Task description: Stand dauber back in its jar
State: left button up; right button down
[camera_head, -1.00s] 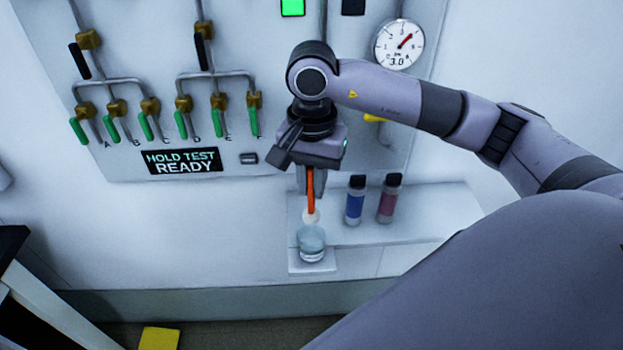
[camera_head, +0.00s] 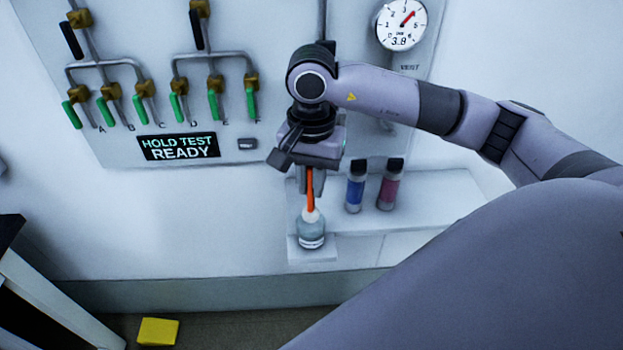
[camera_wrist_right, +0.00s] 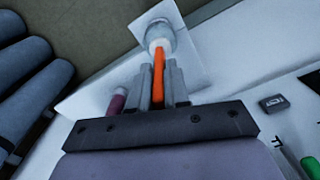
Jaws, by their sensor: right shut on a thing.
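The dauber (camera_head: 311,193) has an orange handle and a pale round head. My right gripper (camera_head: 312,184) is shut on its handle and holds it upright, head down. The glass jar (camera_head: 311,236) stands on a small white ledge, directly below the gripper. The dauber's head overlaps the jar's mouth; I cannot tell how far it is inside. In the right wrist view the dauber (camera_wrist_right: 158,75) runs from between the fingers (camera_wrist_right: 162,82) to the jar (camera_wrist_right: 154,27), its pale head at the jar's opening. My left gripper is out of view.
A blue vial (camera_head: 355,187) and a dark red vial (camera_head: 390,186) with black caps stand on the white shelf (camera_head: 440,195) right of the jar. Behind is a panel with green-handled valves, a display (camera_head: 178,147) and a gauge (camera_head: 401,25). A yellow block (camera_head: 158,331) lies on the floor.

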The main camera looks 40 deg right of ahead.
aim_at(312, 204)
jog(key=shift+b, duration=0.35)
dwell(0.4)
jog(key=shift+f, duration=0.15)
jog(key=shift+f+b, duration=1.7)
jog(key=shift+b, duration=0.2)
jog(key=shift+f, duration=0.15)
jog(key=shift+f+b, duration=1)
jog(key=shift+b, duration=0.1)
jog(key=c, duration=0.6)
grip_release()
jog(key=shift+r, duration=0.1)
